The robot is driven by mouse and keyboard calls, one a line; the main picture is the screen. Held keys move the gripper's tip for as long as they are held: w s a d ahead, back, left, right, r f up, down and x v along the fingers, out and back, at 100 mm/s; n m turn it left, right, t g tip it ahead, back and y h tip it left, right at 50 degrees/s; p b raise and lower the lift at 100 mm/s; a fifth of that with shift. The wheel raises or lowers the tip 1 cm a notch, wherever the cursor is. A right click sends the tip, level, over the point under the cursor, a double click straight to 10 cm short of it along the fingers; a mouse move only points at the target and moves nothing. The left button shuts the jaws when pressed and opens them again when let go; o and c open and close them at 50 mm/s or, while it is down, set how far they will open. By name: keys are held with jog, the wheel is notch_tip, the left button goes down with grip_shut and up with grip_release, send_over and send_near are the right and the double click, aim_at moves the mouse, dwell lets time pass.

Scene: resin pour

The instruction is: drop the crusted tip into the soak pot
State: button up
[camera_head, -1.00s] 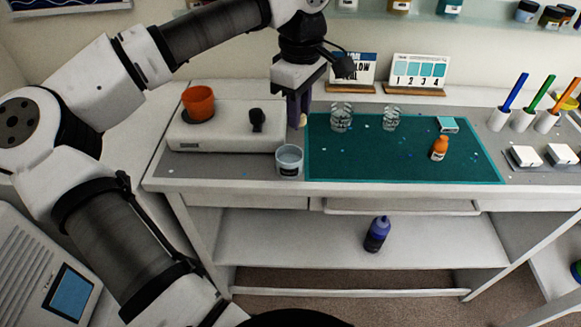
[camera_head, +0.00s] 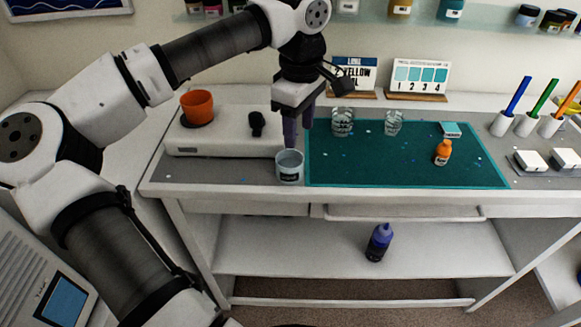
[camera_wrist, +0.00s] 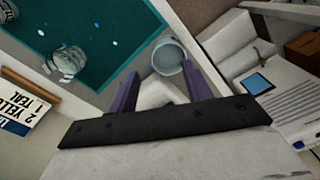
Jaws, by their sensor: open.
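The soak pot (camera_head: 290,168) is a small clear cup with a dark label and pale bluish liquid, on the bench at the left edge of the teal mat. My gripper (camera_head: 298,132) points down just above it, with its two purple fingers apart and nothing visible between them. In the wrist view the pot (camera_wrist: 168,58) lies just beyond the open fingertips (camera_wrist: 160,72). I cannot make out the crusted tip in either current view. Whether it lies inside the pot cannot be told.
A white machine (camera_head: 225,140) with an orange cup (camera_head: 197,106) and a black knob stands left of the pot. On the teal mat (camera_head: 385,165) are two clear cups (camera_head: 343,122) and an orange bottle (camera_head: 443,152). The mat's middle is clear.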

notch_tip(320, 180, up, 14)
jog(key=shift+b, duration=0.45)
jog(key=shift+f, duration=0.1)
